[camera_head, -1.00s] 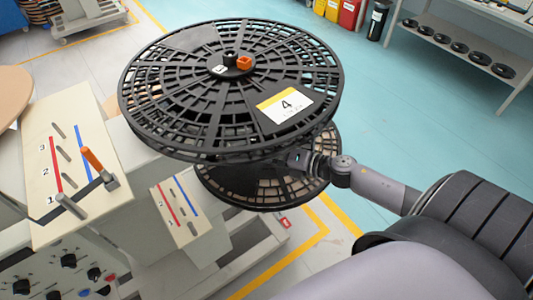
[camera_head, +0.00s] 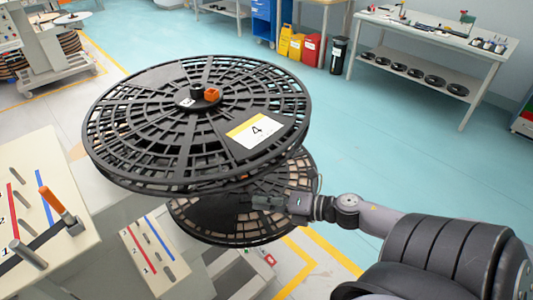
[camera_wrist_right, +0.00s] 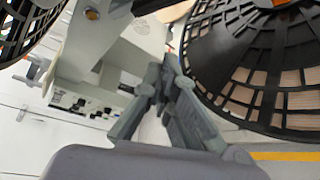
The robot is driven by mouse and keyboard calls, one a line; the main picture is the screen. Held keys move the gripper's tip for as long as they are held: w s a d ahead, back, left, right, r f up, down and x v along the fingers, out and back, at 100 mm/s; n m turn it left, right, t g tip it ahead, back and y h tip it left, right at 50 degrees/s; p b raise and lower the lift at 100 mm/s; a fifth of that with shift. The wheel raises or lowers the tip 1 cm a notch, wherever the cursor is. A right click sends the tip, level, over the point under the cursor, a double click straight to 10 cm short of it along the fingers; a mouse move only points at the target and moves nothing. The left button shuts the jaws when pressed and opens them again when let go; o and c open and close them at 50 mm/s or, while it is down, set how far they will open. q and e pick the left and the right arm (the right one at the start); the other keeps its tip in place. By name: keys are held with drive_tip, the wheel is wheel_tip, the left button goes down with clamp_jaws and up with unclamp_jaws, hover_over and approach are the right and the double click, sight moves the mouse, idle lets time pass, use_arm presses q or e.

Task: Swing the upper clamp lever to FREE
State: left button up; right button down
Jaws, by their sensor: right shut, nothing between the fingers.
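The upper black reel (camera_head: 150,125) with a "4" label lies flat. An orange block (camera_head: 211,94) and a black knob (camera_head: 196,92) stand on its hub. A lower black reel (camera_head: 215,222) sits beneath, partly hidden. I cannot tell which part is the upper clamp lever. An orange-handled lever (camera_head: 53,199) stands on the cream panel at left. My right gripper (camera_head: 258,201) is shut and empty, below the upper reel's edge and in front of the lower reel. My left gripper is out of view.
The cream panel (camera_head: 40,165) with numbered red and blue lines stands at left, with a smaller marked block (camera_head: 165,275) beside the lower reel. A white bench (camera_head: 430,45) and colored bins (camera_head: 308,48) stand far off. The blue floor between is clear.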

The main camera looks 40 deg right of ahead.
drive_tip(key=shift+s+r, duration=0.4)
drive_tip(key=shift+s, duration=0.35)
drive_tip(key=shift+d, duration=0.1)
